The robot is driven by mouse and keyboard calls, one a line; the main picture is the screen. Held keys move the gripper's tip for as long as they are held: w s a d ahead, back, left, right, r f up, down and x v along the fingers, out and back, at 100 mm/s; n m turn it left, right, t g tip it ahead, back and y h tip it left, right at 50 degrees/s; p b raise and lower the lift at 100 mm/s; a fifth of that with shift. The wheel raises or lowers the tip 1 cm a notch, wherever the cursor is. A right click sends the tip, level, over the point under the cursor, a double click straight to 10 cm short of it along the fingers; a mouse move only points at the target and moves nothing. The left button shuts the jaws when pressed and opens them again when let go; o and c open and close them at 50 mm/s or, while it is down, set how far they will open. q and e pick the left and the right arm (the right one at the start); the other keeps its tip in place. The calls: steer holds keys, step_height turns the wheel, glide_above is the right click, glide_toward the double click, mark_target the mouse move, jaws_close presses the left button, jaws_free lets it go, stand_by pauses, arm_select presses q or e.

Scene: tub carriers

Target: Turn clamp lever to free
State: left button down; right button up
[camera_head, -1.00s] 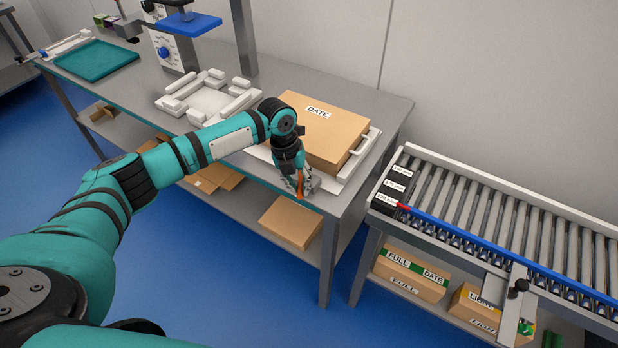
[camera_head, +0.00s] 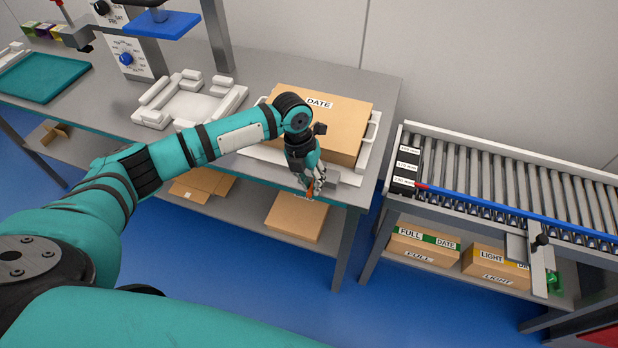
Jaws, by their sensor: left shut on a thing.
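My left gripper (camera_head: 314,185) is at the front edge of the workbench, just in front of the closed cardboard box marked DATE (camera_head: 345,115). It points down and is shut on a small orange lever (camera_head: 310,194). The lever is mostly hidden by the fingers, so its exact angle cannot be told. My right gripper is not in view.
A white fixture (camera_head: 190,98) and a teal tray (camera_head: 45,78) stand on the workbench (camera_head: 270,70) to the left. A roller conveyor (camera_head: 500,170) with a blue rail stands at right. Boxes lie on the lower shelves. Blue floor is clear in front.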

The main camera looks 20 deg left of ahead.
arm_select(q)
steer(key=shift+w+a+r, duration=0.1)
steer(key=shift+r, duration=0.05)
steer(key=c, duration=1.7)
jaws_free()
steer(key=o, duration=0.4)
steer(key=r, duration=0.4)
steer(key=a+r, duration=0.1)
steer(key=r, duration=0.2)
steer(key=a+r, duration=0.1)
steer(key=r, duration=0.3)
steer(key=shift+a+r, duration=0.2)
steer(key=shift+r, duration=0.1)
